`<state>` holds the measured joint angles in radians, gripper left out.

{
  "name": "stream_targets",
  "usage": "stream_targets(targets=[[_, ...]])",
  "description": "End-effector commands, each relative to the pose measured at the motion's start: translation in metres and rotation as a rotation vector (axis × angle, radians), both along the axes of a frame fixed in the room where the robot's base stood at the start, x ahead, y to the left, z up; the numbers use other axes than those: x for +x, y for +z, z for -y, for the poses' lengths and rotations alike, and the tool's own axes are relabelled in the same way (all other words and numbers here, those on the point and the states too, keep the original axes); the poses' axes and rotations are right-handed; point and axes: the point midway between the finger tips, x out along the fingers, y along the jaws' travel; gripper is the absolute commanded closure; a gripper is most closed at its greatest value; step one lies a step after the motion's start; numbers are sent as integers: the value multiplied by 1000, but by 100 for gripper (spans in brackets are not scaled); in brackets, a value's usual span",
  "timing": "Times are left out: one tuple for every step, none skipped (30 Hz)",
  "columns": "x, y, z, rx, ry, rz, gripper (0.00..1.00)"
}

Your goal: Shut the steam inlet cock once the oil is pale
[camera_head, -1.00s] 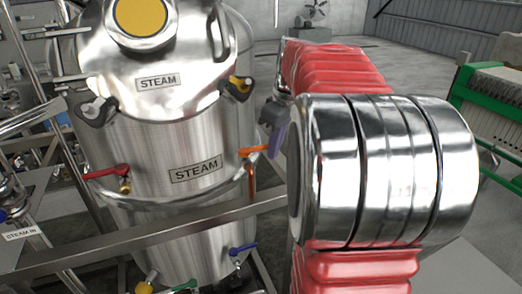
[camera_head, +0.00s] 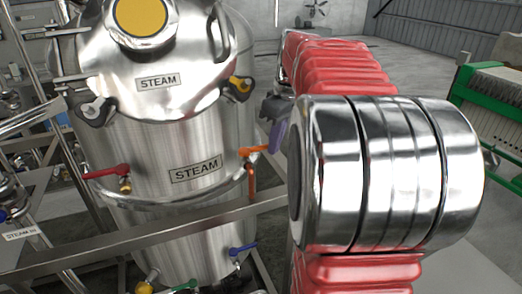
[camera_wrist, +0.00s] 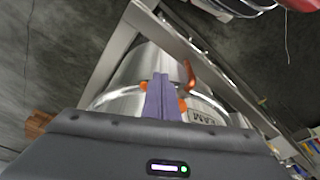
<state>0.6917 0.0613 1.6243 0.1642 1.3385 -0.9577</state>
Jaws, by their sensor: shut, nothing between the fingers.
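A steel tank (camera_head: 165,125) with two STEAM plates stands at centre left. An orange-handled cock (camera_head: 254,150) sits on its right side beside the lower plate (camera_head: 196,169), above a copper-coloured pipe (camera_head: 252,183). A red-handled cock (camera_head: 106,172) is on the left side. A round yellow window (camera_head: 141,16) tops the tank. My gripper (camera_head: 278,136) is at the right end of the orange handle; I cannot tell whether they touch. In the wrist view its purple fingers (camera_wrist: 163,98) are shut, with orange (camera_wrist: 182,105) showing on both sides behind them.
A steel rail (camera_head: 150,238) crosses in front of the tank. Blue (camera_head: 243,248) and green (camera_head: 183,286) handles sit low on it. A STEAM IN tag (camera_head: 21,235) is at lower left among pipes. A green-framed machine (camera_head: 490,100) stands right.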

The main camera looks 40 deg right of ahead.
Motion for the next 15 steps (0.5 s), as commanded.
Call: stream_targets(targets=[[0, 2, 0, -1, 0, 1, 100], [0, 4, 0, -1, 0, 1, 100], [0, 6, 0, -1, 0, 1, 100], [0, 7, 0, -1, 0, 1, 100], [0, 8, 0, -1, 0, 1, 100], [0, 10, 0, -1, 0, 0, 100], [0, 11, 0, -1, 0, 0, 100], [0, 12, 0, -1, 0, 0, 100], [0, 14, 0, -1, 0, 0, 100], [0, 15, 0, -1, 0, 1, 100], [0, 16, 0, -1, 0, 1, 100], [0, 18, 0, -1, 0, 1, 100], [0, 20, 0, -1, 0, 1, 100], [0, 21, 0, -1, 0, 1, 100], [0, 22, 0, -1, 0, 0, 100]])
